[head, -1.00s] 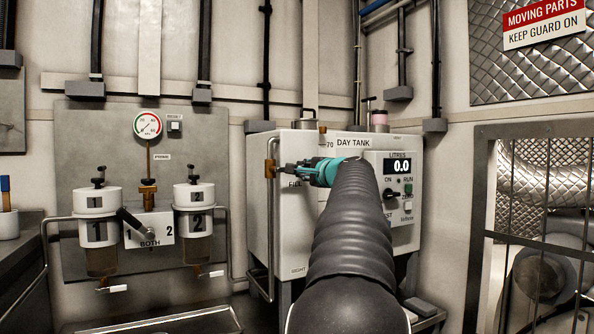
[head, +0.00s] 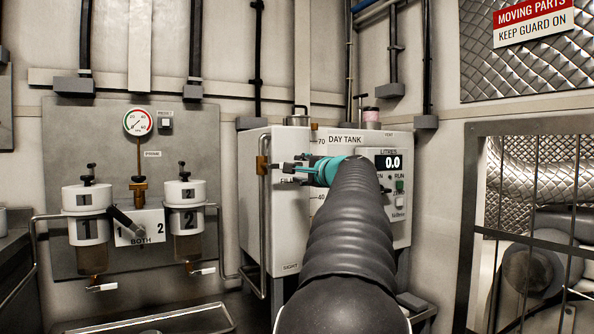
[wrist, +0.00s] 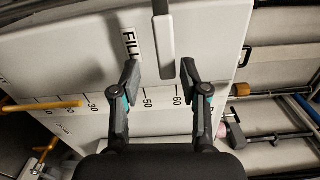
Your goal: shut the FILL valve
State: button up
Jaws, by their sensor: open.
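The DAY TANK (head: 282,240) is a pale box with a FILL label, partly hidden by my gripper and arm in the head view. In the wrist view the FILL label (wrist: 132,43) stands beside a pale grey valve lever (wrist: 164,45) with a rounded end. My gripper (wrist: 160,74) is open, with one dark fingertip on each side of the lever's end. I see gaps on both sides, and the gripper holds nothing. In the head view my gripper (head: 279,168) is at the tank's front near the FILL label; the lever is hard to make out there.
A tank panel (head: 394,185) with a 0.0 litres display is right of my arm. A brass-ended vertical pipe (head: 263,215) runs close left of the gripper. Filter bowls 1 and 2 with a BOTH lever (head: 127,222) are further left. A barred guard (head: 540,215) stands right.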

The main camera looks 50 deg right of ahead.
jog(key=v, duration=0.9)
dwell(0.3)
jog(key=w+a+f+n+g+y+p, duration=0.3)
jog(key=a+f+n, duration=0.2)
jog(key=a+f, duration=0.45)
jog(key=w+a+f+n+g+y+p, duration=0.2)
jog(key=w+a+f+n+g, duration=0.3)
jog(key=a, duration=0.8)
jog(key=s+a+f+n+g+p, duration=0.1)
jog(key=s+a+f+n, duration=0.3)
jog(key=a, duration=0.4)
jog(key=s+a+f+n+g+y+p, duration=0.1)
jog(key=s+a+f+n, duration=0.3)
jog(key=s+a+f, duration=0.2)
jog(key=s+a+f+n+g+p, duration=0.1)
jog(key=s+a+f+n+p, duration=0.1)
jog(key=s+a+f+n, duration=0.3)
jog(key=s+a, duration=0.4)
jog(key=a, duration=0.1)
jog(key=shift+f, duration=0.4)
jog(key=shift+s+a, duration=0.1)
